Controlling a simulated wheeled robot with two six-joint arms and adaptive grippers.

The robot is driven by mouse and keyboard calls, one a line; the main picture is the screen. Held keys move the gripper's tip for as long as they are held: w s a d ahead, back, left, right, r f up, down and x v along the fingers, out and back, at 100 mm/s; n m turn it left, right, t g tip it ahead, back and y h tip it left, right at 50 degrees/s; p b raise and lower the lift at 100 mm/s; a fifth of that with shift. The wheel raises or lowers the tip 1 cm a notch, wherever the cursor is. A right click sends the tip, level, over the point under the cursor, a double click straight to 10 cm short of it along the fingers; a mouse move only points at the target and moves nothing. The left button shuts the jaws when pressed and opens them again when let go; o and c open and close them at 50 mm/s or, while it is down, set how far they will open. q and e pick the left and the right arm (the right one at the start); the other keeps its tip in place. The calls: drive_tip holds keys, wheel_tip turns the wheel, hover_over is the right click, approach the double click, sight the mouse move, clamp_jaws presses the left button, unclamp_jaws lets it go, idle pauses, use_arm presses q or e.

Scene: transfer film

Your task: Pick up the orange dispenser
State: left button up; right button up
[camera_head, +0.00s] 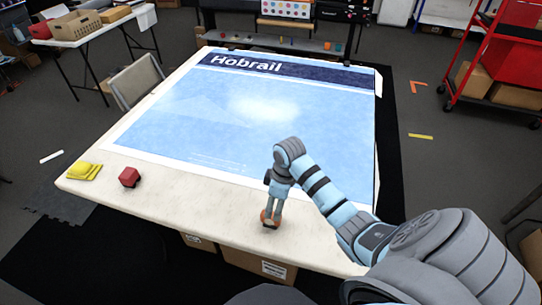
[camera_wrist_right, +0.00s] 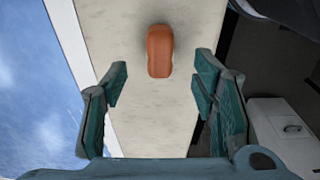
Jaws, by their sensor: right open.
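The orange dispenser (camera_head: 270,219) lies on the cream tabletop near its front edge in the head view. In the right wrist view the dispenser (camera_wrist_right: 160,51) is a rounded orange block beyond the fingertips, lined up with the gap between them. My right gripper (camera_head: 271,209) points down over the dispenser and partly covers it in the head view. In the wrist view the right gripper (camera_wrist_right: 158,88) is open, with one finger to each side and nothing between them. My left gripper is in neither view.
A blue and white printed sheet (camera_head: 200,115) covers most of the table. A red block (camera_head: 129,177) and a yellow item (camera_head: 84,171) sit at the left front of the table. Boxes (camera_head: 262,264) stand below the front edge. Bare tabletop surrounds the dispenser.

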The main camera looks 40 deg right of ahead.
drive_tip(key=f, duration=0.2)
drive_tip(key=w+f+b, duration=0.1)
drive_tip(key=f, duration=0.2)
drive_tip(key=a+f, duration=0.1)
drive_tip(key=f, duration=0.1)
drive_tip(key=shift+w+f+b, duration=0.2)
drive_tip(key=shift+w+b, duration=0.05)
drive_tip(key=shift+b, duration=0.1)
drive_tip(key=shift+r, duration=0.1)
drive_tip(key=shift+c, duration=0.2)
clamp_jaws()
drive_tip(key=shift+r, duration=0.1)
wheel_tip(320, 180, up, 20)
drive_tip(key=p, duration=0.7)
